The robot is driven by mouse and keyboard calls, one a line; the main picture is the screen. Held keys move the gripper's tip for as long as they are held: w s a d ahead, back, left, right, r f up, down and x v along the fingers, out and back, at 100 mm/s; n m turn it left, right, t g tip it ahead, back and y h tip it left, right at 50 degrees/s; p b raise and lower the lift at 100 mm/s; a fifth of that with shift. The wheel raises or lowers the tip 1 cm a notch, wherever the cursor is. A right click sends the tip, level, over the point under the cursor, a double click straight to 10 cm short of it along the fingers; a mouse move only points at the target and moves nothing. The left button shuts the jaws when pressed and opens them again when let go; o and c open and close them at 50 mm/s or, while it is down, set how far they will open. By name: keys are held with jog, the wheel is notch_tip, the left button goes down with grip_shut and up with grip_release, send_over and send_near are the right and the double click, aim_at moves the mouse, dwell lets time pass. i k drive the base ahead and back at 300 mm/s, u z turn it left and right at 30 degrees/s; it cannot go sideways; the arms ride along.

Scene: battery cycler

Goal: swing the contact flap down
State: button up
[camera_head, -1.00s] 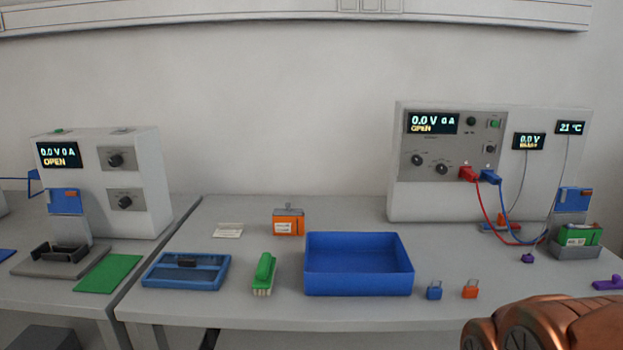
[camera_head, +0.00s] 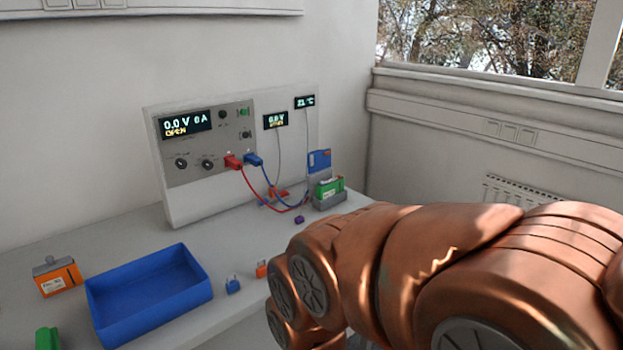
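The contact flap (camera_head: 319,161) is a blue plate with a small orange patch, standing raised at the back of a grey cell holder (camera_head: 330,203) near the right end of the bench. A green battery (camera_head: 328,187) with a white label sits in the holder, below and in front of the flap. My copper-coloured arm reaches across the lower right, in front of the bench. My gripper is not in view, so its state and its distance from the flap are hidden.
The cycler (camera_head: 240,150) stands behind, reading 0.0 V and OPEN, with red and blue leads (camera_head: 262,190) running towards the holder. A blue tray (camera_head: 150,295), an orange battery (camera_head: 58,277), small blue (camera_head: 233,285) and orange padlocks (camera_head: 261,270) and a purple piece (camera_head: 299,219) lie on the bench.

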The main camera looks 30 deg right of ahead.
aim_at(317, 161)
jog(key=z, duration=2.4)
jog(key=i, duration=3.1)
jog(key=u, duration=3.6)
